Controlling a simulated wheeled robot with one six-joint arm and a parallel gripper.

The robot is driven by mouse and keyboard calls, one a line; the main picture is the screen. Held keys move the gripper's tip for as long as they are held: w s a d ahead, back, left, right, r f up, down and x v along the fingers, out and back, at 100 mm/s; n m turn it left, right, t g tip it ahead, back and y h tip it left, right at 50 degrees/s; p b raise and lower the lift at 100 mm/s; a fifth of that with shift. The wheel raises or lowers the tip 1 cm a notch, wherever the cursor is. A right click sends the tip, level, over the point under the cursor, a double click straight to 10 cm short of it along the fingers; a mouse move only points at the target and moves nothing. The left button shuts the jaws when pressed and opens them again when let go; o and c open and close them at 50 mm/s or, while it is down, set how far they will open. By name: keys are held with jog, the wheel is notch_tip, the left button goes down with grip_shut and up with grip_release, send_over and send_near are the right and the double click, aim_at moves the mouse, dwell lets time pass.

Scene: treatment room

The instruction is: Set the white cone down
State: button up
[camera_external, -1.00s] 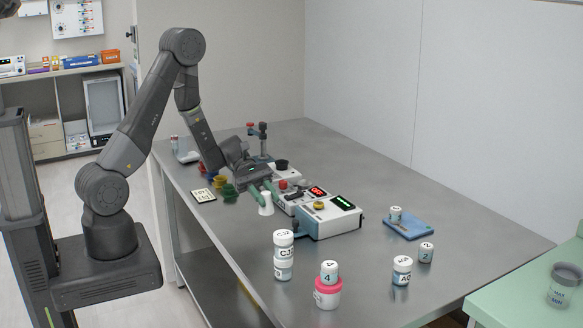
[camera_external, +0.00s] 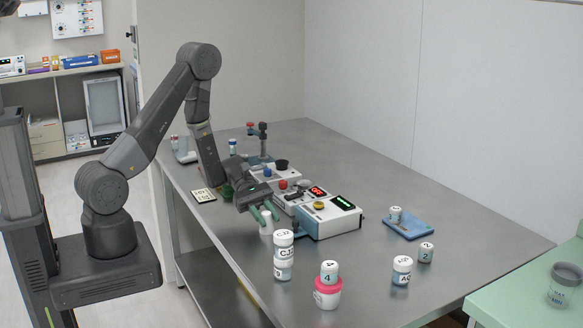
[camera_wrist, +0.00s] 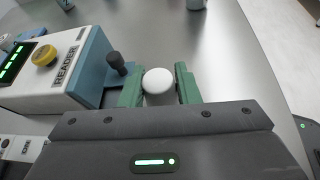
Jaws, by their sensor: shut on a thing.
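My gripper (camera_external: 267,215) has green fingers and is shut on the white cone (camera_external: 266,232). In the wrist view the cone's rounded white top (camera_wrist: 158,82) sits between the two green fingers (camera_wrist: 159,90). I cannot tell whether its base touches the grey table (camera_external: 400,165).
The reader box (camera_external: 327,219) is close beside the gripper; it also shows in the wrist view (camera_wrist: 50,85). A jar stack (camera_external: 283,255) and a pink-lidded jar (camera_external: 328,295) stand nearby. A blue tray (camera_external: 412,229) is farther right.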

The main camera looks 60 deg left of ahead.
jog(key=o, duration=0.9)
jog(key=shift+o, duration=0.2)
jog(key=shift+r+p, duration=0.2)
jog(key=shift+p, duration=0.2)
jog(key=b+v, duration=0.2)
jog(key=v, duration=1)
